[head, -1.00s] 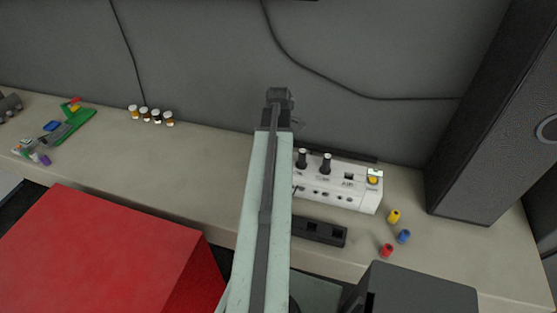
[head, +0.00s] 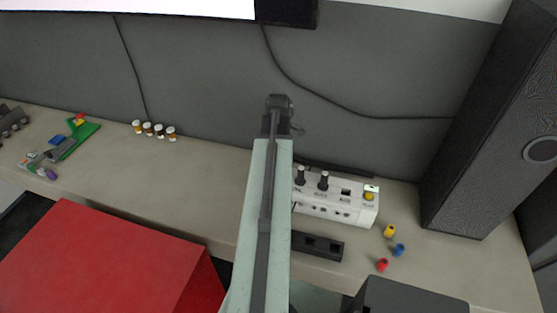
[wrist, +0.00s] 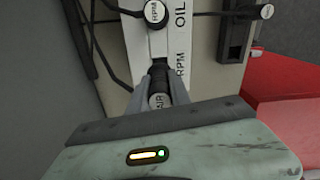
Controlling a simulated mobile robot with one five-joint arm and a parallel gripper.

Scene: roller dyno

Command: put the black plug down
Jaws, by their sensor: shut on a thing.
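My gripper (wrist: 160,90) is shut on a black plug (wrist: 158,77) in the wrist view. The plug's grey end cap, with lettering on it, faces the camera. The far end of the plug is hidden by its body, so I cannot tell whether it touches the white panel (wrist: 182,48) behind it. In the head view my gripper (head: 280,106) is above the bench, in front of the grey wall. The plug cannot be made out clearly there.
A white box (head: 337,207) with two upright black plugs (head: 323,181) stands right of my arm. A black socket strip (head: 318,246) lies before it. Yellow (head: 389,231), blue (head: 398,250) and red (head: 382,265) pieces lie loose.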

